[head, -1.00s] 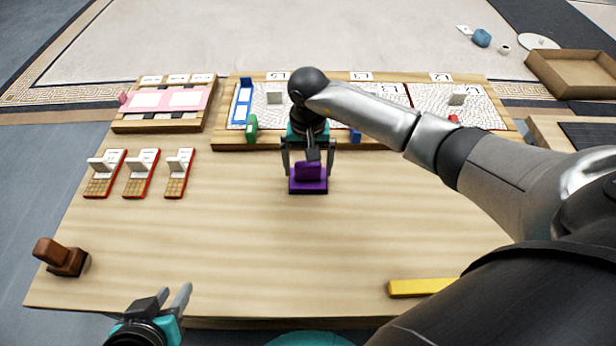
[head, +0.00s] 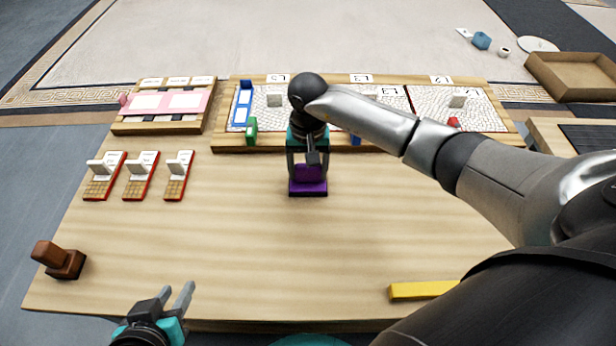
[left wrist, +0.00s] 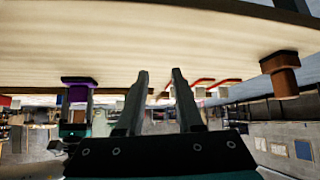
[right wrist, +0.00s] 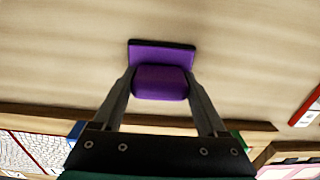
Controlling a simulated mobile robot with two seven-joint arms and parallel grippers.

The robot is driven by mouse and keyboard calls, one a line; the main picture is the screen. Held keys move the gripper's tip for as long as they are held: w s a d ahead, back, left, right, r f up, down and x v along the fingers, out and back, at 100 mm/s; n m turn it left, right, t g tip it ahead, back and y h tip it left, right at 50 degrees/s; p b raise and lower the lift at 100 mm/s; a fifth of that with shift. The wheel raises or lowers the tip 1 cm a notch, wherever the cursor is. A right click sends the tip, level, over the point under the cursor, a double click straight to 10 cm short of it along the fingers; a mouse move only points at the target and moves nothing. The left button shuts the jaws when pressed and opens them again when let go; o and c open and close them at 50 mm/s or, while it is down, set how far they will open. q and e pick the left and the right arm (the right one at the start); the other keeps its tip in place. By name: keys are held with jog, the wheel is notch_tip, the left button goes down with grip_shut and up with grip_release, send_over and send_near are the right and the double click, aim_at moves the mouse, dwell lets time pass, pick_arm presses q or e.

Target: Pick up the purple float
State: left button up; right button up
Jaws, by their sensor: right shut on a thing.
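The purple float (head: 308,188) has a flat dark-edged base and a block handle on top. It stands upright on the wooden table, near the middle. My right gripper (head: 308,172) reaches down over it and is shut on its handle. In the right wrist view the purple float (right wrist: 161,82) sits with its handle between the two fingers, and its base shows beyond them. My left gripper (head: 178,296) is open and empty at the table's front left edge. The purple float also shows small in the left wrist view (left wrist: 79,82).
Behind the float stands a wooden frame (head: 300,145) with mosaic panels and a green block (head: 251,131). A pink panel rack (head: 165,125) and several red-edged trays with tiles (head: 178,176) are at left. A brown tool (head: 62,261) and a yellow bar (head: 422,290) lie near the front.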

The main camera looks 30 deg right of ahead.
jog(key=c, duration=0.5)
pick_arm(q)
jog(key=shift+s, duration=0.1)
pick_arm(e)
jog(key=shift+o, duration=0.2)
jog(key=shift+r, duration=0.2)
